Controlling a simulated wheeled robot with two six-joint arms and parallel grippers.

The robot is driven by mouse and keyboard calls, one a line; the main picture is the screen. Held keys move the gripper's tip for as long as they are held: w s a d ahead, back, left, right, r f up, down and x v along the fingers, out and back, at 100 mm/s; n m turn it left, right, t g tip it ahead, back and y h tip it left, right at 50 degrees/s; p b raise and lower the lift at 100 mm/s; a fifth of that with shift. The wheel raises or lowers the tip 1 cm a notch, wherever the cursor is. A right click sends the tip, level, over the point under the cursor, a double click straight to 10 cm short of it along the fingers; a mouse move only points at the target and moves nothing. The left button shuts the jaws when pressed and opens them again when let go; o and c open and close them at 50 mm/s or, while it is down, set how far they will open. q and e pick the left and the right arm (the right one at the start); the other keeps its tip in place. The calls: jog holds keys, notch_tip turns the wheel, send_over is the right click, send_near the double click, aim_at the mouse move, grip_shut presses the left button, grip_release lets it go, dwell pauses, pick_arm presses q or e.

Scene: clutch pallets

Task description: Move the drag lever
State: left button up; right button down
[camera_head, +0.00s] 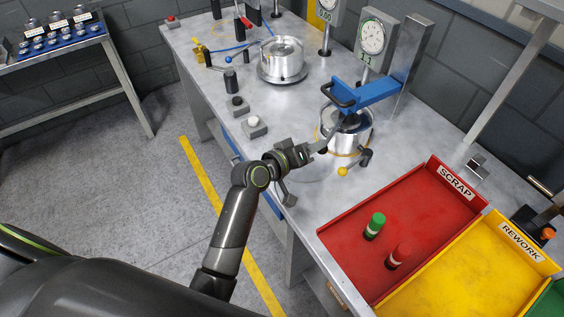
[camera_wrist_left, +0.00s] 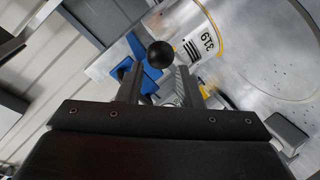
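A black ball knob (camera_wrist_left: 160,54), possibly the drag lever's end, shows between and just beyond the fingertips of my left gripper (camera_wrist_left: 157,76) in the left wrist view. The fingers are apart, and I see no firm contact with the knob. In the head view my left gripper (camera_head: 318,147) is at the near left side of a silver drum (camera_head: 352,139) under a blue arm (camera_head: 372,92) with a black handle (camera_head: 339,95). The lever itself is mostly hidden by the gripper there. My right gripper is not in view.
A yellow knob (camera_head: 342,171) and a dark clamp (camera_head: 366,157) are close to the gripper. A red SCRAP tray (camera_head: 337,236) holding two cylinders and a yellow REWORK tray (camera_head: 470,266) are at right. Two button boxes (camera_head: 254,126) (camera_head: 237,107) and another drum (camera_head: 282,58) are farther back.

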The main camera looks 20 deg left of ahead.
pick_arm(q)
jog(key=b+v, duration=0.1)
jog(key=v, duration=0.9)
jog(key=shift+s+b, duration=0.15)
jog(key=shift+b, duration=0.15)
jog(key=shift+a, duration=0.1)
